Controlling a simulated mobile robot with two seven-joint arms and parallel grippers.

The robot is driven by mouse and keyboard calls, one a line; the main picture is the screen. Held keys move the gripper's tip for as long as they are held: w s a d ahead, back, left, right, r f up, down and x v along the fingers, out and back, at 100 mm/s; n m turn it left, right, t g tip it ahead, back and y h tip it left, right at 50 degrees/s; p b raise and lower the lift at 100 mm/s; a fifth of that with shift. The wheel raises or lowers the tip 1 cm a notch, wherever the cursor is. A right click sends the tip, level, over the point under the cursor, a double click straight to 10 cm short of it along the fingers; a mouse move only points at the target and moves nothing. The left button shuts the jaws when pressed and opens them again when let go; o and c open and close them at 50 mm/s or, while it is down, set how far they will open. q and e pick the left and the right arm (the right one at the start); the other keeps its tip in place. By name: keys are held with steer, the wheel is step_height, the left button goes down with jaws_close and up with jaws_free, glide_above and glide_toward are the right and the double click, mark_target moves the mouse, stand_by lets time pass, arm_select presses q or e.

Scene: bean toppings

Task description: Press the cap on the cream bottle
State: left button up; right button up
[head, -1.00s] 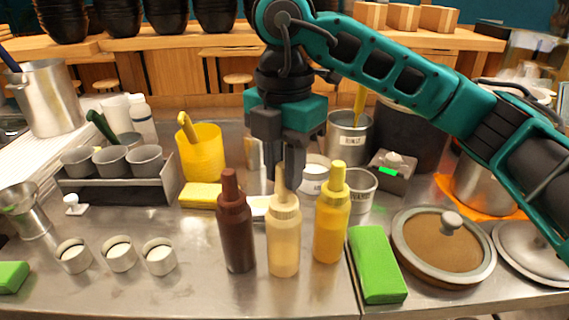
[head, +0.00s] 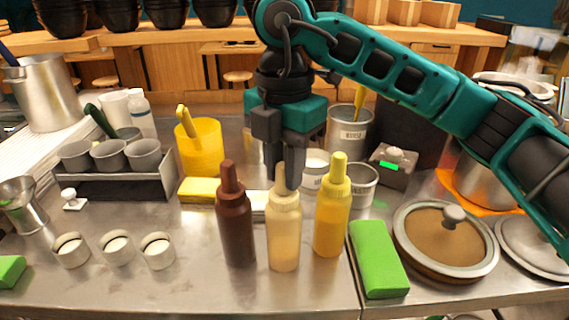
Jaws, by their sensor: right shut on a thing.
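The cream bottle (head: 284,240) stands upright on the steel counter, between a dark brown bottle (head: 236,225) on its left and a yellow bottle (head: 331,220) on its right. Its pale cap (head: 284,198) with a tapered nozzle sits on top of the bottle. My right gripper (head: 284,178) points down from above at the nozzle. Its fingers are shut at the cap, with the nozzle showing in front of them. The exact contact and any gap between cap and bottle are too small to tell. My left gripper is out of view.
A green sponge (head: 377,258) and a lidded pan (head: 446,242) lie to the right. Several small white cups stand left of the bottles. A yellow container (head: 200,148) and a yellow sponge (head: 199,190) are behind. The front counter strip is clear.

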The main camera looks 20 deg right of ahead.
steer(key=o, duration=1.3)
steer(key=shift+r, duration=0.2)
steer(key=shift+r+p, duration=2.35)
steer(key=shift+r, duration=0.8)
jaws_close()
steer(key=shift+f, duration=0.15)
